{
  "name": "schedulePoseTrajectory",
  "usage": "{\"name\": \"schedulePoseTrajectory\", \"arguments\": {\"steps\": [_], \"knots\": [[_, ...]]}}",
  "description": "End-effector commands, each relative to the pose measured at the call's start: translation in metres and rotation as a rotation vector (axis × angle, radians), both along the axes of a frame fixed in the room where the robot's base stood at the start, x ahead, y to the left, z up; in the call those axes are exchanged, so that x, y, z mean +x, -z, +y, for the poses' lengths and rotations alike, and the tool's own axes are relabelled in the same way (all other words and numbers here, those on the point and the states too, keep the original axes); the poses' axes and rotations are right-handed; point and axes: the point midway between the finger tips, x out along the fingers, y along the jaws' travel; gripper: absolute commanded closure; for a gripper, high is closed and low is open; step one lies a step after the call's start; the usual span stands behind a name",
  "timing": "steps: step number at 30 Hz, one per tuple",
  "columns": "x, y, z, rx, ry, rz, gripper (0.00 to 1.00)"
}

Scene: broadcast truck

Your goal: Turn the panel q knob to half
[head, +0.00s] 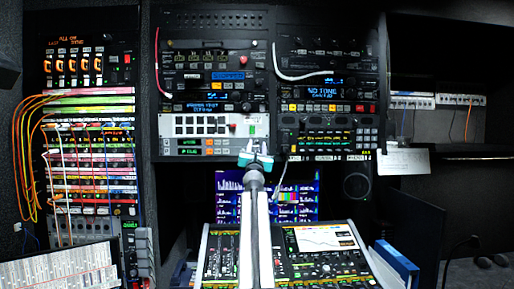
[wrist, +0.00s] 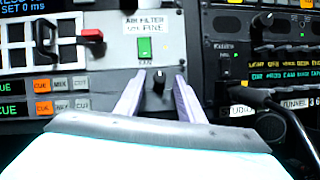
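A small black knob (wrist: 158,79) with a light mark at its top sits on the grey panel in the wrist view, below a green rocker switch (wrist: 144,47). I cannot read a letter that names it as panel q. My gripper (wrist: 160,84) has its two pale fingers apart, one on each side of this knob, with a visible gap on both sides. In the head view my gripper (head: 257,160) is at the lower right of the grey panel and hides the knob.
Another black knob (wrist: 229,70) and a black cable (wrist: 262,97) are close on the right. Below in the head view are monitors (head: 296,197) and a mixing console (head: 325,240).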

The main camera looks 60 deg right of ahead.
Motion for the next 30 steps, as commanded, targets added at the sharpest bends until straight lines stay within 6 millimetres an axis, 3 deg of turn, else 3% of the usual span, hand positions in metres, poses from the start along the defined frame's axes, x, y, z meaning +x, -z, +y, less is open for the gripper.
{"name": "schedulePoseTrajectory", "arguments": {"steps": [30], "knots": [[-0.04, 0.035, 0.071, 0.0, 0.0, 0.0, 0.65]]}}
